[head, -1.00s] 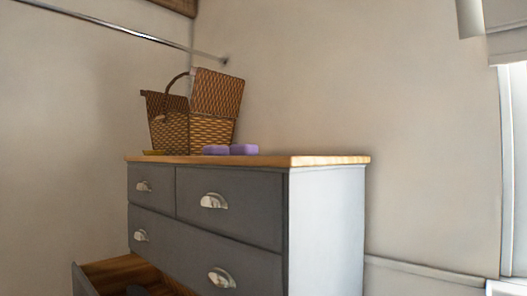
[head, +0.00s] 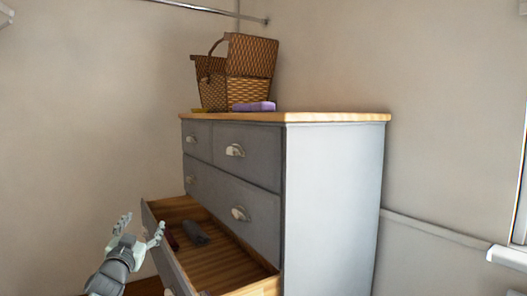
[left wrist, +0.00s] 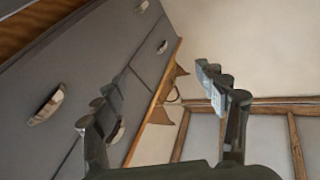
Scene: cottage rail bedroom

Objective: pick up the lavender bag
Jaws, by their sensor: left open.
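The lavender bag (head: 253,106) shows as a small purple block on the wooden top of the grey dresser (head: 336,118), in front of a wicker basket (head: 251,70). I cannot tell whether this is one bag or two side by side. My left gripper (head: 143,226) is open and empty, low at the left beside the open drawer, well below and apart from the bag. In the left wrist view my open left gripper (left wrist: 156,82) has nothing between its fingers, and I cannot make out the bag there. My right gripper is not in view.
The open lower drawer (head: 225,268) juts out near my left gripper. It holds a dark grey roll (head: 195,232) and a dark red item (head: 172,240). A small yellow item (head: 200,110) lies by the basket.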

